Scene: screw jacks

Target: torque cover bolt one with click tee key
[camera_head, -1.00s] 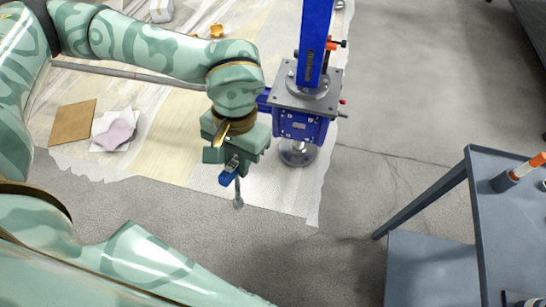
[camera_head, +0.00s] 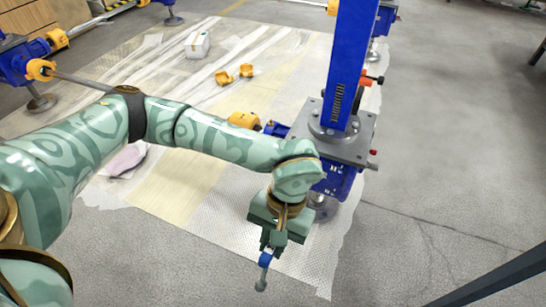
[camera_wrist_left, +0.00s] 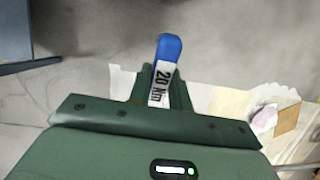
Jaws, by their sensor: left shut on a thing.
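The click tee key (camera_head: 265,260) has a blue body and a grey tip pointing down. In the left wrist view, its blue end and white label reading 20 Nm (camera_wrist_left: 160,84) stick out from the jaws. My left gripper (camera_head: 272,241) is shut on it and holds it in front of the near screw jack. This jack has a blue gearbox (camera_head: 338,182), a grey top plate (camera_head: 348,147) and a tall blue column (camera_head: 351,65). My left wrist covers part of the gearbox. I cannot make out which bolt is cover bolt one. My right gripper is not in view.
A white box (camera_head: 197,45) and yellow coupling parts (camera_head: 224,77) lie on the floor sheeting (camera_head: 190,178). More blue jacks stand at the back. A dark bar (camera_head: 490,284) crosses the lower right corner. The grey floor right of the jack is clear.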

